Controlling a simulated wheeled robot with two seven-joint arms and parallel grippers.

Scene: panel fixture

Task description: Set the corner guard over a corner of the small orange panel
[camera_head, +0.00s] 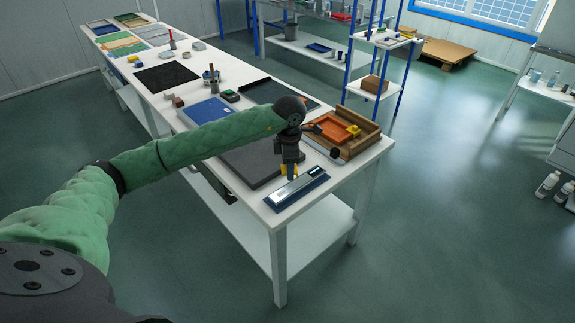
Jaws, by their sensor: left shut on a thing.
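The small orange panel (332,131) lies in a wooden fixture (367,135) at the near right end of the long white table. A yellow piece (353,130) sits at the panel's right side. My left gripper (290,170) points down, to the left of the fixture and nearer to me. It is shut on a small yellow thing, which looks like the corner guard (285,170); the dark fingers hide most of it. The held piece is apart from the panel, above or close to a blue tray. My right gripper is not in view.
The blue tray (313,187) with a pale metallic strip lies at the table's near edge. A dark grey slab (247,170) lies left of my gripper. A small black and white item (335,153) is near the fixture. A blue-post shelf (379,62) stands behind the table.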

